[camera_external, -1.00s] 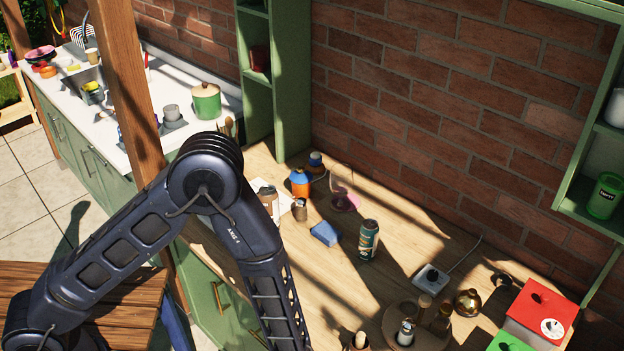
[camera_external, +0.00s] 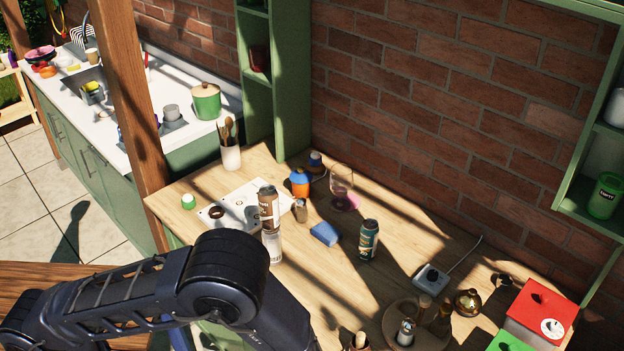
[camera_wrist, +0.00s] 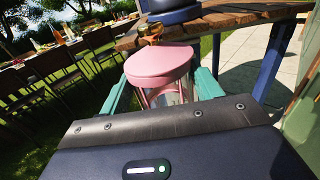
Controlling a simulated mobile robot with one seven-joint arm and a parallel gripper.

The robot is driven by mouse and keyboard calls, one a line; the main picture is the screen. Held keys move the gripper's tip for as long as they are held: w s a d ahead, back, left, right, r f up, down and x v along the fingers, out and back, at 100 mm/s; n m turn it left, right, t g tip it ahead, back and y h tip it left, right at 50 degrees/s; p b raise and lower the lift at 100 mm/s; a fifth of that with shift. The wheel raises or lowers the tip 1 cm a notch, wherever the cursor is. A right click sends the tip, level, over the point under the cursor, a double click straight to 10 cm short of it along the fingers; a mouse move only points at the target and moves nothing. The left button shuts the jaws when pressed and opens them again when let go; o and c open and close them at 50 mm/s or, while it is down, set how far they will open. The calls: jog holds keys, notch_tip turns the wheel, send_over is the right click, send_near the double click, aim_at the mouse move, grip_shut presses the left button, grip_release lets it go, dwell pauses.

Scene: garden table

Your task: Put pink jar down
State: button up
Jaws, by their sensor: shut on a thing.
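The pink jar (camera_wrist: 162,64) shows in the wrist view by its round pink lid, with a clear body partly visible below it. The teal fingers of my gripper (camera_wrist: 161,88) stand on either side of the jar, shut on it. The jar looks held in the air beside the wooden table (camera_wrist: 225,21), with grass behind. The lower part of the jar is hidden by my gripper's body. In the external view my arm shows, but my gripper and the jar are not visible.
In the external view, a wooden counter (camera_external: 300,285) carries a stacked can (camera_external: 268,203), a green can (camera_external: 368,240), a wine glass (camera_external: 341,185), a blue sponge (camera_external: 324,233) and a round wooden tray (camera_external: 433,340). Blue legs (camera_wrist: 271,62) stand under the wooden table.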

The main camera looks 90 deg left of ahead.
jog(key=w+a+r+m+t+y, duration=0.5)
jog(key=w+a+r+m+t, duration=0.8)
jog(key=w+a+m+t, duration=0.3)
jog(key=w+a+r+m+t+y, duration=0.5)
jog(key=w+a+r+m+t, duration=0.85)
jog(key=w+t, duration=0.3)
jog(key=shift+t, duration=0.25)
jog(key=f, duration=2)
jog(key=shift+s+a, duration=0.15)
jog(key=shift+s, duration=0.1)
jog(key=shift+f, duration=0.2)
jog(key=o, duration=1.1)
